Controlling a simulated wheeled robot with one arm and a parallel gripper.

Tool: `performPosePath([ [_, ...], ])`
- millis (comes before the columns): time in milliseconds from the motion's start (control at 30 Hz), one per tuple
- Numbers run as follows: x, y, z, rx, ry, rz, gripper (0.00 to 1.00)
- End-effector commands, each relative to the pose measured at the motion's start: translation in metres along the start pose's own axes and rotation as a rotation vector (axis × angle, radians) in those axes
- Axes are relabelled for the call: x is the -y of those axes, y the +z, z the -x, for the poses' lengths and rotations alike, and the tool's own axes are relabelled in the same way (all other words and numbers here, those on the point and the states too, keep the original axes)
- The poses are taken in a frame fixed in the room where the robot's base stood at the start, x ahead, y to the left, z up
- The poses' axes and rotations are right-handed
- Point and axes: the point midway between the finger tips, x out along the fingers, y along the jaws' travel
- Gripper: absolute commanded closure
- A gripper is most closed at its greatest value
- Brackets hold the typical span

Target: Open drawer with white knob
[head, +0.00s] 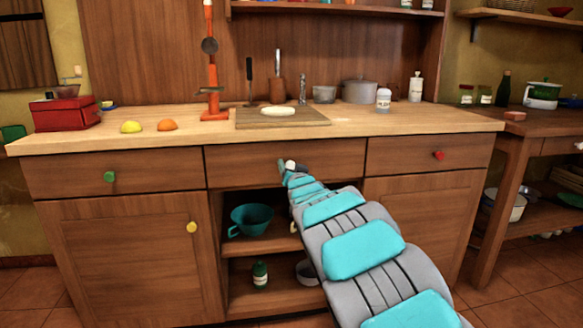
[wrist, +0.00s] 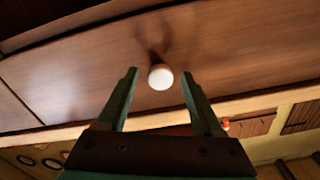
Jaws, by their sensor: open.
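The drawer with the white knob is the middle drawer (head: 235,167) under the wooden countertop. It looks closed. The white knob (head: 290,165) shows just past the end of my arm in the head view. In the wrist view the white knob (wrist: 160,77) is round and sits on the brown drawer front (wrist: 235,55). My gripper (wrist: 160,75) is open, with one green finger on either side of the knob in the picture. I cannot tell whether the fingertips reach past the knob. No contact with the knob shows.
The left drawer has a green knob (head: 109,176), the right drawer a red knob (head: 438,155), and the cupboard door below a yellow knob (head: 192,227). An open shelf under the middle drawer holds a teal pot (head: 250,219) and a green bottle (head: 260,273).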

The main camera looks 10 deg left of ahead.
Motion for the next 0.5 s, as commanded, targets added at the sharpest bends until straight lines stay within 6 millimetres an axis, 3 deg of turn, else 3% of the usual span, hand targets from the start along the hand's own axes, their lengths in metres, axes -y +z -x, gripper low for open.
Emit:
performPosePath([
  [200, 0.0, -0.0002, -0.0002, 0.0, 0.0, 0.0, 0.33],
  [500, 0.0002, -0.0004, -0.0001, -0.001, 0.0, 0.0, 0.67],
])
